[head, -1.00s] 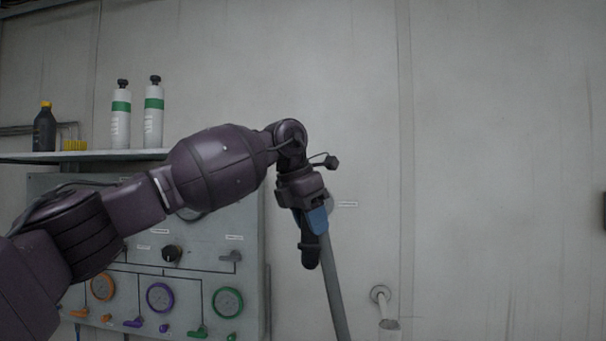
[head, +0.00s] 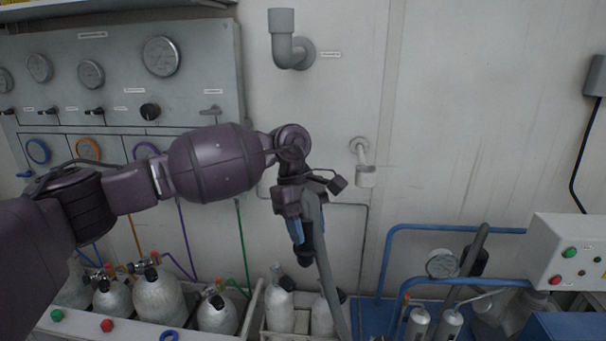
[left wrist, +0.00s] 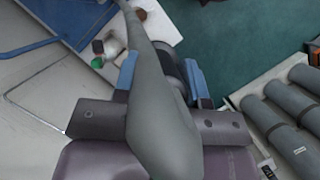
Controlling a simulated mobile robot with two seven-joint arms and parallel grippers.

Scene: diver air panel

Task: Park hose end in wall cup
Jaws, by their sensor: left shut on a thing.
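My left gripper (head: 303,232) points down in the head view, shut on a grey hose (head: 327,285). The hose hangs below it and leaves the bottom edge of the picture. In the left wrist view the hose (left wrist: 150,65) runs between the blue fingers, with its thick part close to the camera. The hose's end cannot be made out clearly. A small pale cup (head: 366,177) sits on a wall bracket, to the right of and above the gripper, apart from it. My right gripper is not in view.
A grey elbow pipe (head: 284,48) opens upward from the wall above my wrist. A gauge panel (head: 205,75) is at left. Gas cylinders (head: 158,300) stand below. Blue rails (head: 455,228) and a control box (head: 570,255) are at lower right. The wall around the cup is clear.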

